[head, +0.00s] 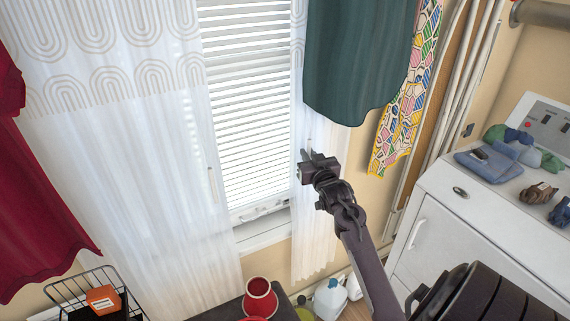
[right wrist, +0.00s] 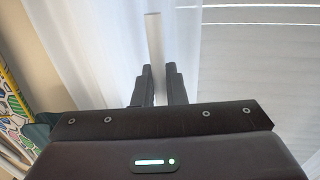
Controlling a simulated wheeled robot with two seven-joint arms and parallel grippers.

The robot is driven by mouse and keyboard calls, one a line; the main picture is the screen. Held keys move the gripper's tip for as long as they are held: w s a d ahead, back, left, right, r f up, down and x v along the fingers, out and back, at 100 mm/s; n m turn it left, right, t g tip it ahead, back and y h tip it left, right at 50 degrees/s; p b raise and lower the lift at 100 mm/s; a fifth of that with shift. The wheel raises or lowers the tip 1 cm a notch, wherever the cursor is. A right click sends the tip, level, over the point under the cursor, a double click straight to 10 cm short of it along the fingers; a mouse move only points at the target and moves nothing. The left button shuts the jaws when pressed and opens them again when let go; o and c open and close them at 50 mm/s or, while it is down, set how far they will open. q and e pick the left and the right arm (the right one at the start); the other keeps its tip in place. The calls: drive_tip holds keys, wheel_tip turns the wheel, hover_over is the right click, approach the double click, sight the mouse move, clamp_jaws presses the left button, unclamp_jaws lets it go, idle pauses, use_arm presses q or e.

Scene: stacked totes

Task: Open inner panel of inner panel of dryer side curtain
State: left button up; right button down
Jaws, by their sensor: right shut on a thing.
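The dryer-side curtain is a sheer white panel (head: 316,235) hanging to the right of the window blinds (head: 245,110). My right gripper (head: 306,158) is at this panel's inner edge, below a hanging green cloth. In the right wrist view its two fingers (right wrist: 159,88) are shut on a pale upright bar (right wrist: 154,40) in front of the sheer curtain (right wrist: 105,45). The other sheer panel (head: 150,190) hangs to the left, with a thin handle (head: 212,185) near its inner edge. A wide strip of blinds shows between the panels. My left gripper is not in view.
A green cloth (head: 358,55) and a patterned cloth (head: 405,95) hang at the right. A white dryer (head: 440,230) with folded clothes stands beyond them. A red cloth (head: 35,200) hangs at the left.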

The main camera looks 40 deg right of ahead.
drive_tip(key=d, duration=0.2)
drive_tip(key=s+d, duration=0.1)
drive_tip(key=d, duration=0.3)
drive_tip(key=shift+s+d+b, duration=0.15)
drive_tip(key=shift+s+b, duration=0.1)
drive_tip(key=shift+b, duration=0.05)
drive_tip(key=c, duration=1.6)
unclamp_jaws()
drive_tip(key=b, duration=0.2)
approach(321, 142)
drive_tip(key=shift+v, duration=1.3)
drive_tip(key=shift+r, duration=0.2)
